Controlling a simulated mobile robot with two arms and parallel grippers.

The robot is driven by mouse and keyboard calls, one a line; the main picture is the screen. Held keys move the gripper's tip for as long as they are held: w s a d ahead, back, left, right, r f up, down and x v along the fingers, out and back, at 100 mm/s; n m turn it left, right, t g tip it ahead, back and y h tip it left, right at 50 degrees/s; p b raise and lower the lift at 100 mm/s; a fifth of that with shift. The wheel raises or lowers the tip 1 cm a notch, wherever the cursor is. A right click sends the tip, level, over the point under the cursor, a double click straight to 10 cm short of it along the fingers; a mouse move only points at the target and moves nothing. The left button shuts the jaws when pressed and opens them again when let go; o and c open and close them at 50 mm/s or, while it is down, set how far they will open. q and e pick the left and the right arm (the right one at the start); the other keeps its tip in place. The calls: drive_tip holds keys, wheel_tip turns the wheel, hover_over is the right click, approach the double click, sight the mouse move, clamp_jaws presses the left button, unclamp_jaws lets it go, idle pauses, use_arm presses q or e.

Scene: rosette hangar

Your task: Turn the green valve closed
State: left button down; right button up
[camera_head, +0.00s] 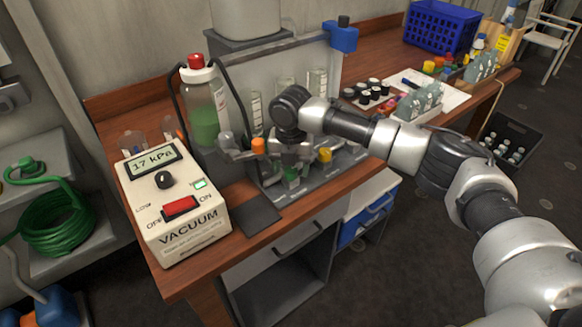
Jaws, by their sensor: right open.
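The valve manifold stands at the front of a grey rack on the wooden bench. Its orange valve handle (258,146) is at the left and its yellow valve handle (325,155) at the right. A small green part (291,174), which looks like the green valve, shows between them, just under my right gripper (290,158). My right gripper is open, points down there and hides much of it. I cannot tell the handle's angle or whether the fingers touch it. My left gripper is not in view.
A vacuum box (175,200) reading 17 kPa, with a red switch, stands at the bench's left front. Behind it is a bottle of green liquid (204,120) with black hoses. Several black-capped vials (368,94) and a blue crate (440,27) are to the right.

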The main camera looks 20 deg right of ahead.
drive_tip(key=shift+f, duration=0.45)
drive_tip(key=shift+c, duration=0.2)
drive_tip(key=c, duration=0.9)
drive_tip(key=shift+r+m+p, duration=0.2)
drive_tip(key=shift+m+p, duration=0.2)
drive_tip(key=shift+p, duration=0.35)
drive_tip(key=m+p, duration=0.6)
drive_tip(key=p, duration=0.2)
drive_tip(key=m+p, duration=0.4)
drive_tip(key=m, duration=0.2)
drive_tip(key=m+p, duration=0.2)
drive_tip(key=m, duration=0.1)
drive_tip(key=shift+m+p, duration=0.3)
drive_tip(key=shift+p, duration=0.05)
use_arm(q)
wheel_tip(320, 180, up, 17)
drive_tip(key=shift+p, duration=0.3)
use_arm(e)
drive_tip(key=shift+f+m, duration=0.15)
drive_tip(key=shift+m, duration=0.45)
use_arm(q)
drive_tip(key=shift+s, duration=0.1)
use_arm(e)
drive_tip(key=shift+m, duration=0.3)
